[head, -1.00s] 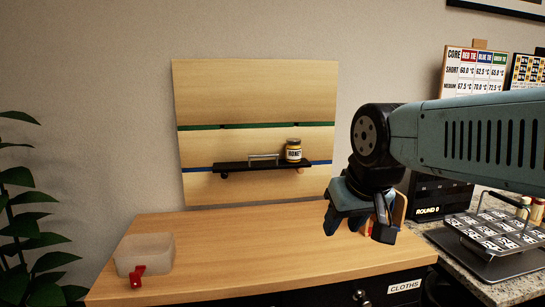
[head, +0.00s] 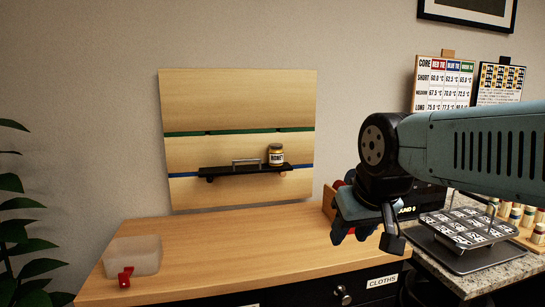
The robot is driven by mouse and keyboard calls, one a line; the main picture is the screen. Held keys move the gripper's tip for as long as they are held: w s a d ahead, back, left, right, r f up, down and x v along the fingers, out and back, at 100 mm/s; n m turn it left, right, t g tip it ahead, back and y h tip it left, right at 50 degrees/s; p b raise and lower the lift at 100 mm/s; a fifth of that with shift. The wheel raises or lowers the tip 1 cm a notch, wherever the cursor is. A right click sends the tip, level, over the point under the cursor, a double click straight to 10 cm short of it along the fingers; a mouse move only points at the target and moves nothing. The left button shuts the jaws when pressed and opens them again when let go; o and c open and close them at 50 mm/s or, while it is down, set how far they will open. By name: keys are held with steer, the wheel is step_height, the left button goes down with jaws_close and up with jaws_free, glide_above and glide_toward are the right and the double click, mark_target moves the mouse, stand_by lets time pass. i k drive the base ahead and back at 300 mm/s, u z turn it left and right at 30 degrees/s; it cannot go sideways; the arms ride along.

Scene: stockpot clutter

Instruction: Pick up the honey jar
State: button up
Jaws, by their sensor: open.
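The honey jar (head: 276,155) is a small jar with a dark lid, amber contents and a white label reading HONEY. It stands upright at the right part of a narrow black shelf (head: 222,172) on the wooden wall panel. My gripper (head: 362,236) is at the right, over the right end of the wooden counter, pointing down. It is open, and nothing shows between its fingers. It is apart from the jar, to its right and lower in the picture.
A metal handle (head: 246,161) stands on the shelf left of the jar. A clear bin (head: 135,255) with a red clip sits on the counter (head: 220,250) at left. A rack of labelled tiles (head: 468,228) stands at right. The middle of the counter is clear.

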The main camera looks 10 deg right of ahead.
mark_target(275, 152)
steer(key=i, duration=0.9)
steer(key=u, duration=0.05)
